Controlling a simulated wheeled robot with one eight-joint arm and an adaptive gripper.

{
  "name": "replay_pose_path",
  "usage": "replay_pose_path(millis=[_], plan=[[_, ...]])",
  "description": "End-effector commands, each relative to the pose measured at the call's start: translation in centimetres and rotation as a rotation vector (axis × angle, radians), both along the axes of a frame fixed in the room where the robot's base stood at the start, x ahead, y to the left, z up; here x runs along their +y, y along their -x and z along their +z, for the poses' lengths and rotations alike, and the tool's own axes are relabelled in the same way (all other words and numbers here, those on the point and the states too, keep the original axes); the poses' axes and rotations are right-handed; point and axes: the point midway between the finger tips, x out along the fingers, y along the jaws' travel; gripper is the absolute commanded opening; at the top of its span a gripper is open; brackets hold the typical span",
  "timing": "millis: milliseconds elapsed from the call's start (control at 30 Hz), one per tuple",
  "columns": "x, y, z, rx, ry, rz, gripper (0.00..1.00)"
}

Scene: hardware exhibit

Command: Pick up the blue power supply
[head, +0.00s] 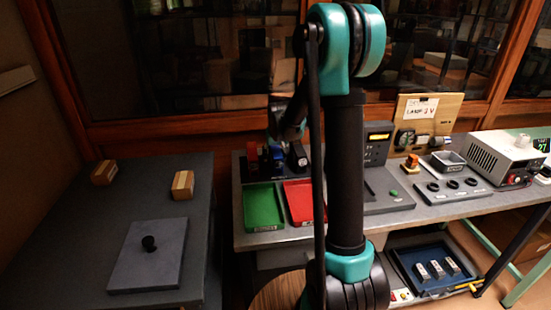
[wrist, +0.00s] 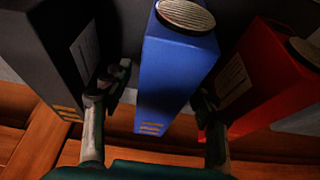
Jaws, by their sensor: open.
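The blue power supply (wrist: 172,75) is an upright box with a round ribbed disc on one end and small gold slots at the other. It fills the middle of the wrist view. My gripper (wrist: 157,97) is open, with one finger on each side of the blue box. I cannot tell whether either finger touches it. In the head view the blue power supply (head: 276,154) stands at the back left of the bench, mostly small and dark beneath my arm.
A black unit (wrist: 55,50) and a red unit (wrist: 265,75) flank the blue one closely. A green tray (head: 263,206) and a red tray (head: 301,202) lie in front. A wooden window frame (head: 180,125) runs behind the bench. Instruments stand to the right.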

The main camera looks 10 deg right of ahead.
Motion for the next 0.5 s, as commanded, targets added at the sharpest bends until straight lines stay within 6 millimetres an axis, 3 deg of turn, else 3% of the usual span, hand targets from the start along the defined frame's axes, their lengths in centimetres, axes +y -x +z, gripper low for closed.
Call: replay_pose_path(millis=[233,500], plan=[[-0.02,-0.04,-0.13,0.000,0.000,0.000,0.59],[-0.02,-0.05,-0.12,0.000,0.000,0.000,0.25]])
